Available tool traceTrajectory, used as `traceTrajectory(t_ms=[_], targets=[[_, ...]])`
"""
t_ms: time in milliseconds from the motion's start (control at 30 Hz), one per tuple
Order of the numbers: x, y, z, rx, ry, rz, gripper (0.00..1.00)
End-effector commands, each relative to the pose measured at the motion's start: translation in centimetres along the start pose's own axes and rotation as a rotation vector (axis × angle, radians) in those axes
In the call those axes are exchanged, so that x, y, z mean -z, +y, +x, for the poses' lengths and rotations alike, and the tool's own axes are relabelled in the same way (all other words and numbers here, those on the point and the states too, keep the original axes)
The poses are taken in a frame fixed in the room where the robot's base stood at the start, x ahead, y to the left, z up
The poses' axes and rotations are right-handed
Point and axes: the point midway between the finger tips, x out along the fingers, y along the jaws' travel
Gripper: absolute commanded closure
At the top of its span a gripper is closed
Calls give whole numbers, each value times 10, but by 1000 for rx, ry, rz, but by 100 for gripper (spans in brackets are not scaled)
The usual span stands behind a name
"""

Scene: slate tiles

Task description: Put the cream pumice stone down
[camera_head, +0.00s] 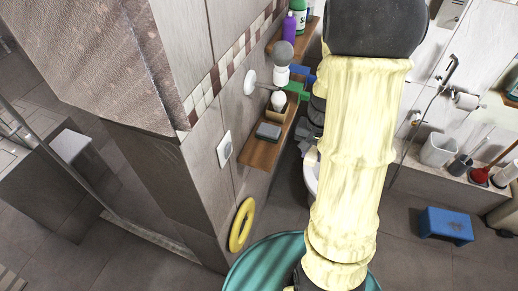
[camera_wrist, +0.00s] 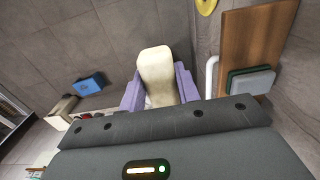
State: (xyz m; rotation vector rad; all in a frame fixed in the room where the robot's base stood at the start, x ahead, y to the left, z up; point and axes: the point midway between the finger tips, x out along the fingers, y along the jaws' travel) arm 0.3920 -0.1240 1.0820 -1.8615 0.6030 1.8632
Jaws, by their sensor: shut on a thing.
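In the wrist view, the cream pumice stone (camera_wrist: 156,66) is long and rounded at its far end. My gripper (camera_wrist: 160,88) is shut on it, with a lavender finger on each side. The stone is held in the air over the grey tiled floor, left of the wooden shelf (camera_wrist: 250,38). In the head view, my pale yellow arm hides most of the gripper, and I cannot make out the stone there. The shelf (camera_head: 258,155) shows left of my arm, against the wall.
A grey block (camera_wrist: 252,82) with green beneath lies on the shelf. A white rail (camera_wrist: 211,76) runs beside the shelf. A yellow ring (camera_head: 234,237) is low by the wall. A blue stool (camera_head: 446,225) stands on the floor at right.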

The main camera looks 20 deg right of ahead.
Motion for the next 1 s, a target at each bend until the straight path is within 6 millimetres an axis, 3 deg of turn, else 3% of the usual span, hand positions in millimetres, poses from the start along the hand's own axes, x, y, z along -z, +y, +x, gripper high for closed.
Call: traceTrajectory(t_ms=[100, 733, 1000], targets=[[0, -28, -4, -1, -2, -6, 93], [0, -160, -4, -1, -1, -3, 93], [0, -160, 31, -1, -2, 3, 93]])
